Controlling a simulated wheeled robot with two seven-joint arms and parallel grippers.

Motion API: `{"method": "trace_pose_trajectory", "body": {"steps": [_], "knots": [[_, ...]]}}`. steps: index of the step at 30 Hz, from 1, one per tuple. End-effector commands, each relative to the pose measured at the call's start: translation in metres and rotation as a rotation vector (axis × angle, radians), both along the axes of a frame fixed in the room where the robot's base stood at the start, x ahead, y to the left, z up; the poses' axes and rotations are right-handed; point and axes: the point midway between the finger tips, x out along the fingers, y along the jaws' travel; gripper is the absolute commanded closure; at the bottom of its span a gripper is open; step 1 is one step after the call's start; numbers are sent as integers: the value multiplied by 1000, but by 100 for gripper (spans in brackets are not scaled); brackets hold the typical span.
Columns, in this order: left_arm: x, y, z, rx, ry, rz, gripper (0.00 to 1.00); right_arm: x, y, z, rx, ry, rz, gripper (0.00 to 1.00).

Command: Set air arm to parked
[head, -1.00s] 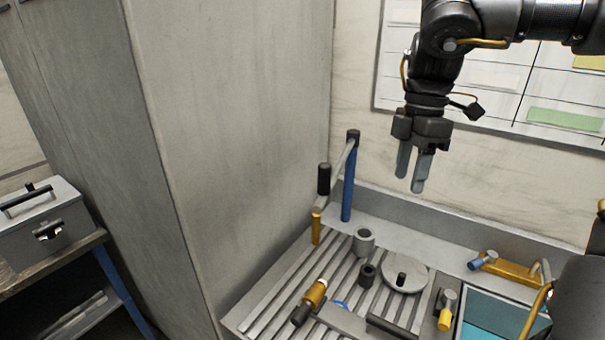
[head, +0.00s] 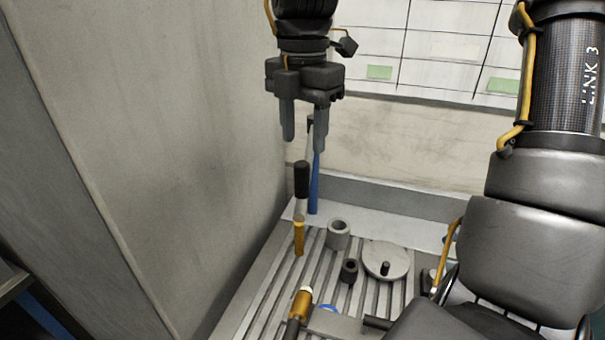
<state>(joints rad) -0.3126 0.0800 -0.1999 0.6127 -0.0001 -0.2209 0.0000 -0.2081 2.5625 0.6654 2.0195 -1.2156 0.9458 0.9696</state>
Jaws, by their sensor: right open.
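A jointed arm on a blue post (head: 315,183) stands at the back left of the slotted bench, beside the grey wall panel; I take it to be the air arm. Its grey link comes towards me to an upright black grip (head: 302,179), with a yellow piece (head: 299,238) below. My right gripper (head: 304,145) hangs fingers down above the black grip. Its two fingers are apart with nothing between them. The right finger partly hides the top of the post and the link. I cannot tell the depth gap exactly. My left gripper is not in view.
On the slotted bench (head: 240,309) are a grey ring (head: 338,234), a small dark ring (head: 349,270), a round plate with a knob (head: 385,261) and a yellow-and-black tool (head: 302,305). A tall grey panel (head: 150,150) closes the left side. My own arm covers the right.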

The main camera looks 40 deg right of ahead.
Motion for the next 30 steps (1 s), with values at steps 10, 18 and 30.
{"method": "trace_pose_trajectory", "body": {"steps": [10, 18, 30], "knots": [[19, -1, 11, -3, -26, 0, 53, -2, -2, -61, 2, 4, -4, 53], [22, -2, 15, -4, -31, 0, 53, -1, -2, -81, 1, 0, -5, 53], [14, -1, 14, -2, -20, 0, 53, -1, -2, -82, 1, -1, -7, 73]]}}
